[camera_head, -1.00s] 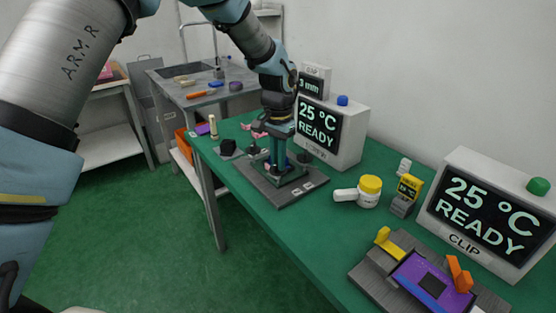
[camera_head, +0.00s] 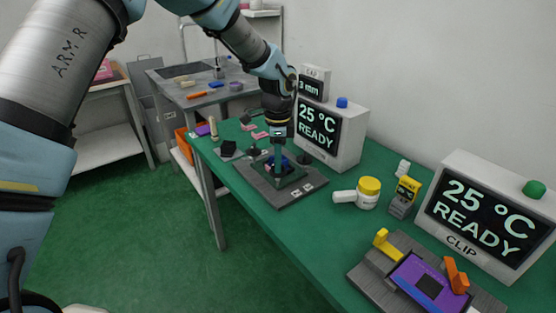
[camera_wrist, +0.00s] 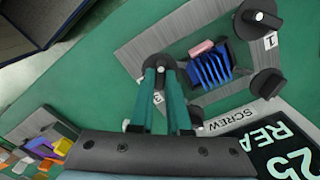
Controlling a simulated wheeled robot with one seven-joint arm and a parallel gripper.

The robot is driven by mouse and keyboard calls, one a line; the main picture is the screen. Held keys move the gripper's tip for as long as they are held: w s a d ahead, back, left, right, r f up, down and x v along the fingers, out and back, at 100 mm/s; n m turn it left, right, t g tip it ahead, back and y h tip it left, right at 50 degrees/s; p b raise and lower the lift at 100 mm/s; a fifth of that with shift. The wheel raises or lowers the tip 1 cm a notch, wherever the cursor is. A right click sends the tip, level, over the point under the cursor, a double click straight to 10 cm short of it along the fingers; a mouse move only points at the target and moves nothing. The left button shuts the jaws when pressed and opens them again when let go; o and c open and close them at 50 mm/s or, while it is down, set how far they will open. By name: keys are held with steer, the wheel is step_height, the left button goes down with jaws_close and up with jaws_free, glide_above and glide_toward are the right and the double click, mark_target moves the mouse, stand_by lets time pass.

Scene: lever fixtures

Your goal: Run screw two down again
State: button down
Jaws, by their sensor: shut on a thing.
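The grey screw fixture (camera_head: 290,196) stands on the green bench, and its plate also shows in the wrist view (camera_wrist: 150,38). My gripper (camera_head: 279,172) points down over it. In the wrist view my gripper (camera_wrist: 161,74) has its teal fingers shut on a dark screw knob (camera_wrist: 152,65). The label beside this knob is partly hidden and I cannot read it for sure. Another knob (camera_wrist: 258,14) stands by the label 1, and a third dark knob (camera_wrist: 267,82) is at the right. A blue finned block (camera_wrist: 208,68) and a pink piece (camera_wrist: 201,47) sit between the knobs.
A display box (camera_head: 330,132) reading 25 °C READY stands close behind the fixture, with a small display (camera_head: 312,86) on it. A white jar with a yellow lid (camera_head: 369,187) and the clip fixture (camera_head: 420,275) are to the right. Small dark blocks lie left of the fixture.

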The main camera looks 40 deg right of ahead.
steer(key=shift+m, duration=0.7)
steer(key=c, duration=0.9)
jaws_free()
step_height(320, 180, up, 11)
steer(key=shift+f+b, duration=0.1)
steer(key=shift+b, duration=1)
